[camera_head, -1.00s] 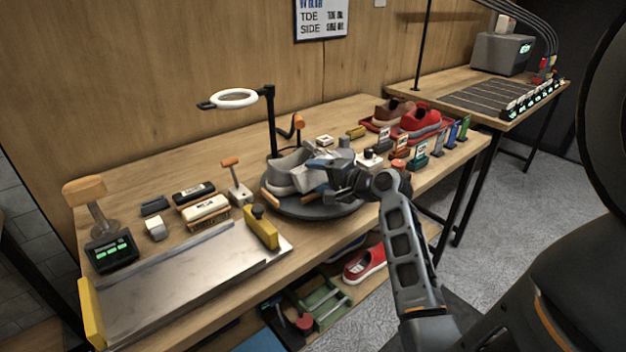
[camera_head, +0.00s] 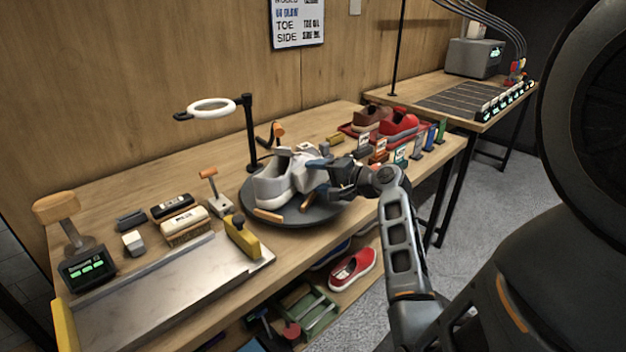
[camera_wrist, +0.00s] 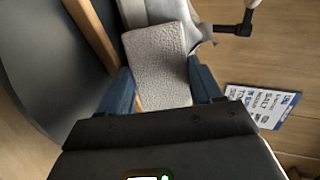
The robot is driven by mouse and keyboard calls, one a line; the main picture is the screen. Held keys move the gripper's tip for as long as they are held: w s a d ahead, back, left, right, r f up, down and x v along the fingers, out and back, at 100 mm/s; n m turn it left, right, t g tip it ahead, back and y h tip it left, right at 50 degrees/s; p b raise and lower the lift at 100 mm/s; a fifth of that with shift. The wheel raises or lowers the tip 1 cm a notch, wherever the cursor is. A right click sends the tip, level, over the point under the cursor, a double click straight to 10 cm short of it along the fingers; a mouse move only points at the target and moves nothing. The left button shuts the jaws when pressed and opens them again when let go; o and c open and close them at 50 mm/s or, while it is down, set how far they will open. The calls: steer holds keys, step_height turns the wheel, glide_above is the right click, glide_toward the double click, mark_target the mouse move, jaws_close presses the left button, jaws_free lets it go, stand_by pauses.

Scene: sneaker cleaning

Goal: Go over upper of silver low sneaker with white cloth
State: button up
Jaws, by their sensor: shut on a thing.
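The silver low sneaker (camera_head: 272,188) sits on a round dark turntable (camera_head: 330,214) on the bench. Part of it also shows at the top of the wrist view (camera_wrist: 152,10). My gripper (camera_head: 322,166) is at the sneaker's right side. In the wrist view, my gripper's blue fingers (camera_wrist: 160,88) are shut on the white cloth (camera_wrist: 157,62), a pale, textured piece reaching out toward the sneaker. The cloth overlaps the sneaker in that view; I cannot tell whether they touch. My gripper and the cloth hide part of the sneaker in the head view.
Orange-brown bars (camera_head: 267,214) lie on the turntable. A ring lamp (camera_head: 211,108) stands behind it. A metal tray (camera_head: 165,290), brushes (camera_head: 187,226) and a small display (camera_head: 88,270) are at left. A red tray with shoes (camera_head: 398,124) and several small bottles stand at right.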

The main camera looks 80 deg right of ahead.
mark_target(279, 190)
steer(key=shift+s+d+f, duration=0.25)
steer(key=shift+s+d, duration=0.45)
steer(key=shift+s, duration=0.2)
steer(key=shift+a, duration=0.15)
steer(key=shift+w+a+r+p, duration=0.1)
steer(key=shift+w+a+p, duration=0.75)
steer(key=shift+w+a, duration=0.55)
steer(key=shift+w+a+p, duration=0.8)
steer(key=shift+w+a, duration=0.35)
steer(key=shift+a, duration=0.5)
steer(key=shift+w+a+r+p, duration=0.1)
steer(key=shift+w+a+p, duration=0.75)
steer(key=shift+w+a, duration=0.55)
steer(key=shift+a, duration=0.1)
steer(key=shift+f, duration=0.1)
steer(key=shift+s+d+b, duration=0.4)
steer(key=shift+s+d, duration=0.65)
steer(key=shift+d, duration=0.2)
steer(key=shift+s+d+b, duration=0.35)
steer(key=shift+s+d, duration=1.15)
steer(key=shift+d, duration=0.15)
steer(key=shift+s+d+b, duration=0.35)
steer(key=shift+s+d, duration=1.15)
steer(key=shift+d, duration=0.15)
steer(key=shift+w, duration=0.15)
